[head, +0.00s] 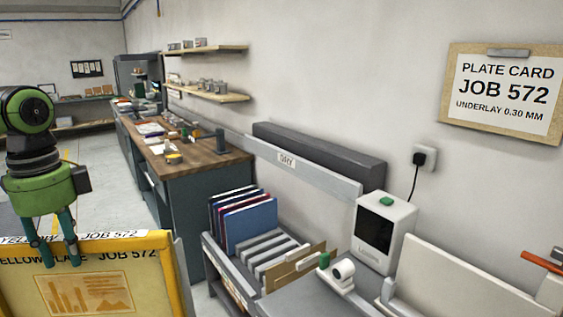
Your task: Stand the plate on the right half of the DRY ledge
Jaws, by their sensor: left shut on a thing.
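The yellow plate (145,280) hangs at the lower left, its top edge lettered "YELLOW PLATE JOB 572" and its face showing a printed chart. My left gripper (60,264) is shut on its top edge from above. The plate's lower part is cut off by the frame. The DRY ledge (330,180) runs along the wall in the middle, a grey strip with a "DRY" label (287,159) and a long dark grey back (325,153). No plate stands on it. The held plate is well to the left of and nearer than the ledge. My right gripper is out of view.
Below the ledge stands a grey rack (222,262) with blue and red folders (250,222) and slots. A white device (382,232) stands near the ledge's right end. A wood-topped counter (205,155) lies left of the ledge. A job card (505,92) hangs on the wall.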

